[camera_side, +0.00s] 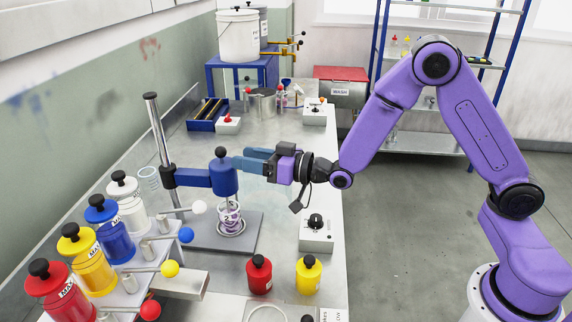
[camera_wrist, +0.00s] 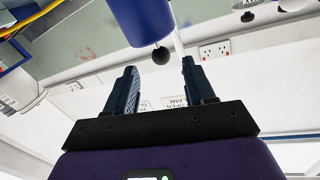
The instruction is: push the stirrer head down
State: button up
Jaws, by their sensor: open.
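The stirrer head (camera_side: 223,181) is a blue cylinder with a black ball knob (camera_side: 221,152) on top. A blue arm (camera_side: 193,178) joins it to an upright metal post (camera_side: 157,130). Below it a small clear beaker (camera_side: 230,217) stands on a grey base plate (camera_side: 195,236). My gripper (camera_side: 242,158) is open and empty, level with the top of the head and just to its right. In the wrist view the head (camera_wrist: 138,20) and its knob (camera_wrist: 160,55) show just beyond the gap between my open fingertips (camera_wrist: 159,65). I cannot tell whether a finger touches it.
Four large bottles, including a blue one (camera_side: 110,228), stand in a rack at the left with ball-ended levers. A red bottle (camera_side: 259,274) and a yellow bottle (camera_side: 309,273) stand in front. A control box with a black knob (camera_side: 316,232) is at the right table edge.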

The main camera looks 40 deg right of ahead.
jog(key=v, duration=0.8)
jog(key=shift+s+d, duration=0.1)
jog(key=s+a+f+n+g+h, duration=0.1)
jog(key=s+f+n+g+h, duration=0.1)
jog(key=s+g, duration=0.35)
jog(key=s+a+f+n+g+h, duration=0.1)
jog(key=s+a+n+g, duration=0.1)
jog(key=s+g, duration=0.35)
jog(key=s+d+n+g+h, duration=0.2)
jog(key=s+d, duration=0.4)
jog(key=s, duration=0.3)
jog(key=s+d+r+n+g+h, duration=0.1)
jog(key=s+d+h, duration=0.3)
jog(key=s, duration=0.5)
jog(key=shift+s+d+n+g+h, duration=0.3)
jog(key=shift+d+n+g, duration=0.15)
jog(key=shift+d, duration=0.8)
jog(key=shift+w+r, duration=0.1)
